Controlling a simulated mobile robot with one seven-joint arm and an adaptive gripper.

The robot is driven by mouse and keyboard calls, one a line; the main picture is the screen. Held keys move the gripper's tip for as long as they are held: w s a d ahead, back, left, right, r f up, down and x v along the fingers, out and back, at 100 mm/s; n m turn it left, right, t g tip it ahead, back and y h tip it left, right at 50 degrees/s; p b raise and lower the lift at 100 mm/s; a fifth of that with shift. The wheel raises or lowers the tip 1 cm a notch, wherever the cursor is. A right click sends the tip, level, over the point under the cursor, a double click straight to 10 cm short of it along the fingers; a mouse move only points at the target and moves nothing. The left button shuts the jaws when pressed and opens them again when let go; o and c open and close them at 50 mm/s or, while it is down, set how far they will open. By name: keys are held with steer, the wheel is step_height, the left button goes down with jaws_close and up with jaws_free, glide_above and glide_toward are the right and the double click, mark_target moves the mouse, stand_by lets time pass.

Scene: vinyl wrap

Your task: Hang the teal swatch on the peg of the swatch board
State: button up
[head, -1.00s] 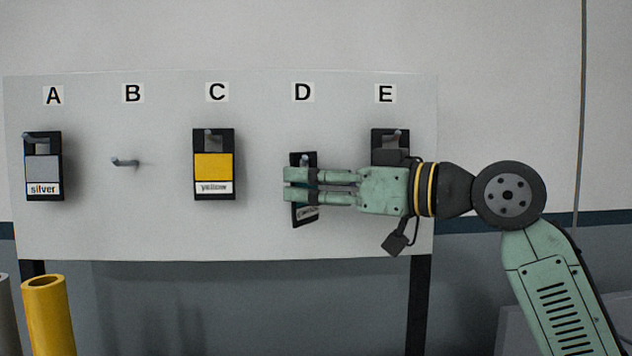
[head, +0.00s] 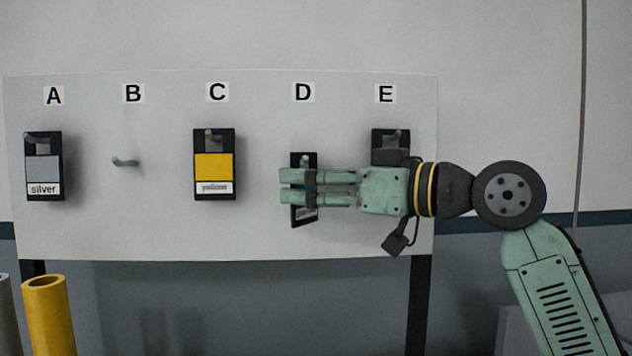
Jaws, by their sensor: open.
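A dark-framed swatch (head: 304,217) is under the letter D on the swatch board (head: 260,240). The peg (head: 306,160) shows in its top opening, so it appears to hang there. Its colour is mostly hidden behind my fingers; a thin dark teal strip shows between them, and its label is too small to read. My gripper (head: 285,185) reaches in from the right across the middle of this swatch. Its fingers are open, one above the other. I cannot tell whether they touch the swatch.
A silver swatch (head: 43,170) hangs at A and a yellow one (head: 214,167) at C. The peg (head: 125,162) at B is bare. A dark-framed swatch (head: 385,140) at E is partly behind my gripper. A yellow roll (head: 47,310) stands at the lower left.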

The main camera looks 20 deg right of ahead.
steer(key=shift+d, duration=0.1)
steer(key=v, duration=0.7)
steer(key=shift+s+d, duration=0.15)
stand_by(0.5)
